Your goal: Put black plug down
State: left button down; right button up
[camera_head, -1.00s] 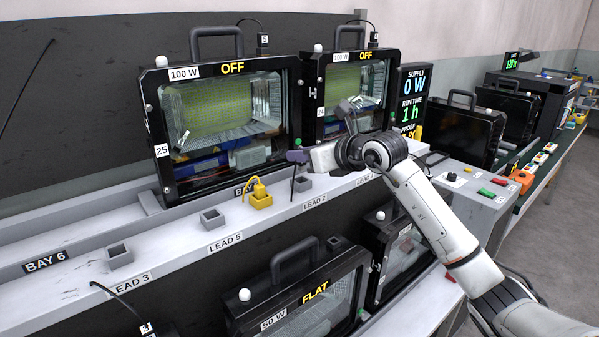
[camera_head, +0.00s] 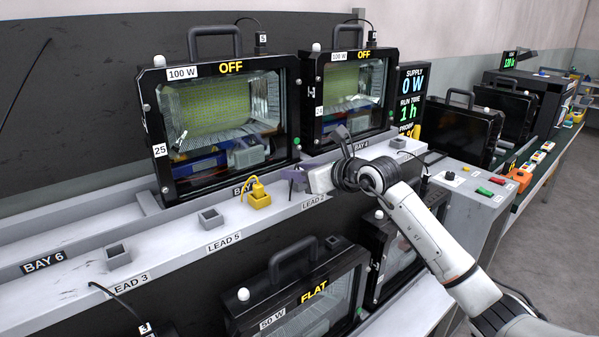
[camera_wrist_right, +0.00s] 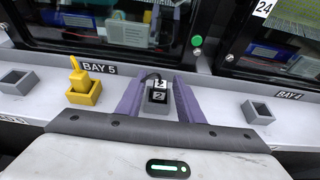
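The black plug (camera_wrist_right: 158,97), marked 2, is between the purple fingers of my right gripper (camera_wrist_right: 158,84) in the right wrist view. The fingers stand apart, with a gap on each side of the plug. The plug is at a small grey holder (camera_wrist_right: 158,82) on the ledge and looks seated in it, though its lower end is hidden. A dark cord (camera_wrist_right: 150,74) runs from it. In the head view my right gripper (camera_head: 297,178) is low over the ledge near the LEAD 2 label (camera_head: 314,201), and its hand hides the plug. My left gripper is not in view.
A yellow plug in a yellow holder (camera_head: 259,196) stands left of my right gripper. Empty grey holders (camera_head: 211,219) line the ledge (camera_head: 170,245). Floodlight housings reading OFF (camera_head: 222,125) stand close behind. A FLAT housing (camera_head: 310,300) is below the ledge.

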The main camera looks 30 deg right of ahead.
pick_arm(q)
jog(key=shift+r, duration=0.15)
pick_arm(e)
jog(key=shift+s+r, duration=0.1)
jog(key=shift+r, duration=0.1)
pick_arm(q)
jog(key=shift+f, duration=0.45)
pick_arm(e)
jog(key=a+v, duration=0.1)
jog(key=v, duration=1)
jog(key=shift+s+d, duration=0.4)
jog(key=shift+d, duration=0.1)
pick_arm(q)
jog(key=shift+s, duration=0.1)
pick_arm(e)
jog(key=shift+r, duration=0.1)
